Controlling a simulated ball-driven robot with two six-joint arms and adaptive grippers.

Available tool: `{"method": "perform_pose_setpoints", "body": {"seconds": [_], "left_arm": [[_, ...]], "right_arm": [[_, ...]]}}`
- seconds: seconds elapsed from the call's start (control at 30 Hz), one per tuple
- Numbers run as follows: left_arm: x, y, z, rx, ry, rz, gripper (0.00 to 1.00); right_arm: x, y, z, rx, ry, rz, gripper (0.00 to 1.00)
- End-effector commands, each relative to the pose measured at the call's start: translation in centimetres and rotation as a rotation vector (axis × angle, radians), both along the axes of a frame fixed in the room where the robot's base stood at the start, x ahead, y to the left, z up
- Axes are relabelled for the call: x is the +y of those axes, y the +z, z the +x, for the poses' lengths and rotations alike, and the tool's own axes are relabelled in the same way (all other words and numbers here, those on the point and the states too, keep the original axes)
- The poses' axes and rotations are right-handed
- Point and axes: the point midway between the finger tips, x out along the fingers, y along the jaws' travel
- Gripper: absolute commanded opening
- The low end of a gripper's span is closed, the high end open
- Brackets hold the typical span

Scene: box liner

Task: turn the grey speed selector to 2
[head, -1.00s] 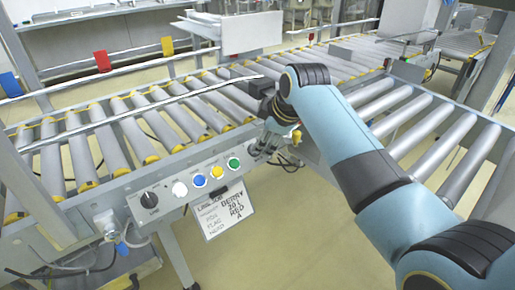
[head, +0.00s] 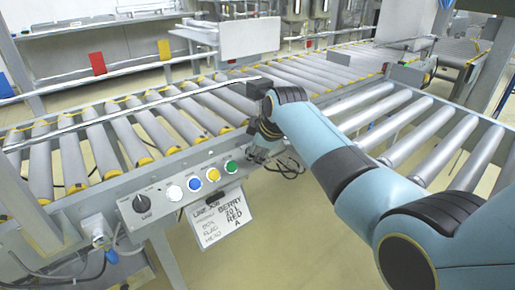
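The control panel (head: 158,207) is on the near side of the roller conveyor. Its speed selector (head: 142,203) is a dark round knob at the panel's left end. The small markings around it are too blurred to read, so its setting cannot be told. My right gripper (head: 257,154) points down just beyond the panel's right end, near the green button, well right of the selector. It is small and partly hidden by my wrist, so its opening cannot be told. No object shows in it. My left gripper is not in view.
White (head: 174,193), blue (head: 194,185), yellow (head: 213,175) and green (head: 231,167) buttons line the panel right of the selector. A job sign (head: 222,217) hangs below them. Conveyor rollers (head: 115,140) lie behind. The space in front of the selector is free.

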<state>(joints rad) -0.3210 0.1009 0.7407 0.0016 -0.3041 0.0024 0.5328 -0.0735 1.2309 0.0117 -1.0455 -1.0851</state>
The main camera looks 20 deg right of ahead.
Motion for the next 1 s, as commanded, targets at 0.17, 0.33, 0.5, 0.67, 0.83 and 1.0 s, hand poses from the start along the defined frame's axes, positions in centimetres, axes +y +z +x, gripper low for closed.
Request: {"method": "perform_pose_setpoints", "body": {"seconds": [0.17,0.33,0.5,0.67,0.83,1.0], "left_arm": [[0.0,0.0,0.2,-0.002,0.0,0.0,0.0],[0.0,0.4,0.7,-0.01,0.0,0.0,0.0],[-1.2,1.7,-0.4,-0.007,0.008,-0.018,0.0],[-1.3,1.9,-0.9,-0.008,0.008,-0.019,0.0],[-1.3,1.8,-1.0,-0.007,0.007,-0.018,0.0],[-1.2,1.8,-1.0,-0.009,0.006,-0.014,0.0]], "right_arm": [[0.0,0.0,0.0,0.0,0.0,0.0,0.13],[0.0,0.2,0.0,-0.004,0.016,-0.014,0.05],[0.0,0.5,-0.1,-0.042,0.138,-0.115,0.05],[0.0,0.1,0.0,-0.061,0.197,-0.164,0.05],[0.0,0.0,0.0,-0.061,0.198,-0.165,0.05],[0.0,0.0,0.0,-0.061,0.197,-0.164,0.51]]}}
